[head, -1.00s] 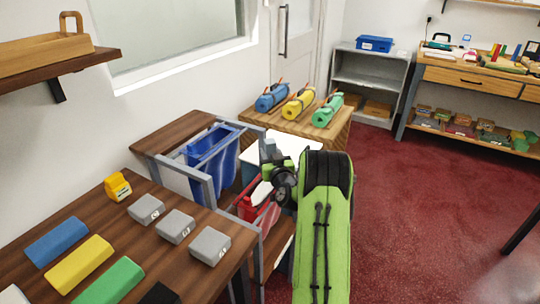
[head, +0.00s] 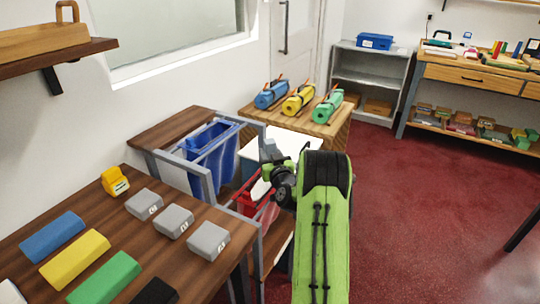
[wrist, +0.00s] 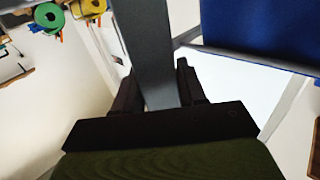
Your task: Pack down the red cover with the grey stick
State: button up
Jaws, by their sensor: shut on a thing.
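My gripper (wrist: 157,80) is shut on a grey stick (wrist: 150,45) in the wrist view. The stick runs between the dark fingers and out past the top edge, so its far end is out of that view. In the head view a grey piece (head: 267,150), perhaps part of the stick, shows beside my green arm, over a white surface. My arm hides most of the gripper there. A red thing (head: 266,212) sits low behind the grey frame, left of my arm. It is partly hidden, and I cannot tell the red cover from a red container.
A blue bin (head: 226,147) stands in a grey frame (head: 203,180) left of my arm. A wooden table (head: 75,217) with coloured and grey blocks is at the near left. A wooden stand (head: 340,125) with rolls is behind. Red floor to the right is clear.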

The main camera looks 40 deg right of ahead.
jog(key=shift+r+p, duration=2.35)
jog(key=shift+r, duration=2.35)
